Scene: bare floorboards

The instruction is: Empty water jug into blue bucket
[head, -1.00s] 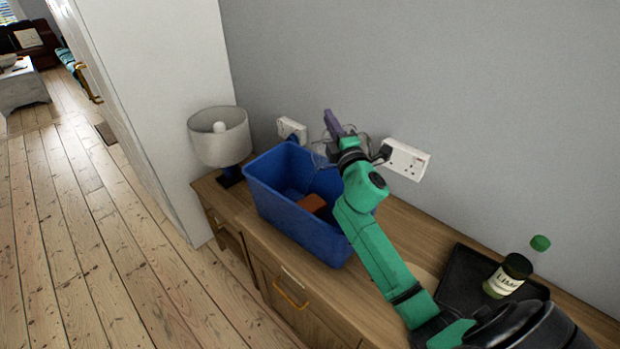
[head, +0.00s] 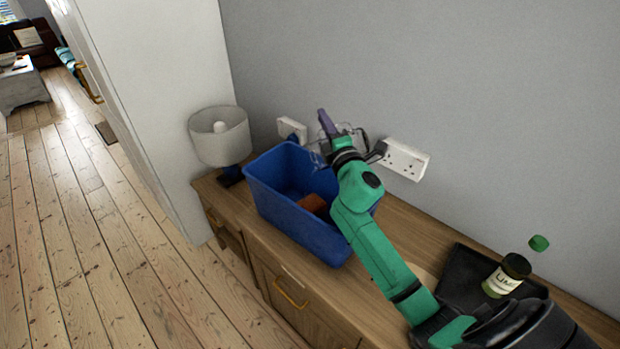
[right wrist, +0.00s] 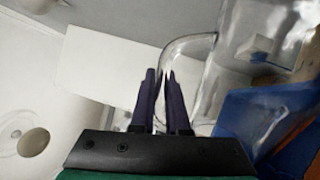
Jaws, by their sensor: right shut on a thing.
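The blue bucket (head: 290,222) stands open on the wooden cabinet. My right gripper (head: 326,124) is above the bucket's back right rim. It is shut on the handle of the clear water jug (head: 358,135), which is hard to make out against the grey wall and partly hidden by the gripper. In the right wrist view the fingers (right wrist: 163,85) close on the jug's clear handle, and the jug's body (right wrist: 262,45) lies to their right, near the blue bucket (right wrist: 262,118). I cannot tell the jug's exact tilt or whether water is in it. My left gripper is out of view.
An orange-brown thing (head: 313,203) lies inside the bucket. A lamp (head: 220,137) stands close to its left. A black tray (head: 462,282) with a green-capped bottle (head: 507,275) is at the right. Wall sockets (head: 405,160) are behind my arm.

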